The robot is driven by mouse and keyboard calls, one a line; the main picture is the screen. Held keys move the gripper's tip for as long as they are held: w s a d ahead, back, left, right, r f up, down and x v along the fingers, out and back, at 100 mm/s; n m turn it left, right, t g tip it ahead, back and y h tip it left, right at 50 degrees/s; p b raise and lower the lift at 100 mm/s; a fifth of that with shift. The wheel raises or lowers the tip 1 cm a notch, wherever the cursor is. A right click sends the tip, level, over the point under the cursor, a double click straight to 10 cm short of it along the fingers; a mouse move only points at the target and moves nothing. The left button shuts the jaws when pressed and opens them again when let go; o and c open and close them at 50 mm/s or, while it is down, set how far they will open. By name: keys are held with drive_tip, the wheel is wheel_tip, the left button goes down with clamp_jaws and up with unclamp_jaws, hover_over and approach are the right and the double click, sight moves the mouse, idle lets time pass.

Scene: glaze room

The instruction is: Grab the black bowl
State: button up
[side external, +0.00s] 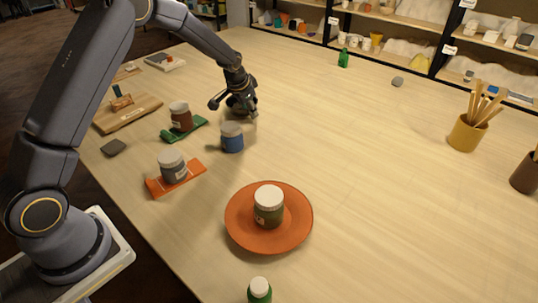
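I cannot make out a black bowl in the side external view. My gripper (236,106) is low over the far left part of the table, behind a blue jar with a grey lid (232,138). Its dark fingers merge together at this size, so I cannot tell whether they are open or shut, or whether anything is between them. A small dark flat piece (113,147) lies near the table's left edge; it does not look like a bowl.
Jars stand on orange (195,170) and green (201,126) strips at left. A yellow tool pot (467,134) and a brown pot (526,174) stand at right. The table's centre is clear.

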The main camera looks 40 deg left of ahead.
clamp_jaws()
idle(0.5)
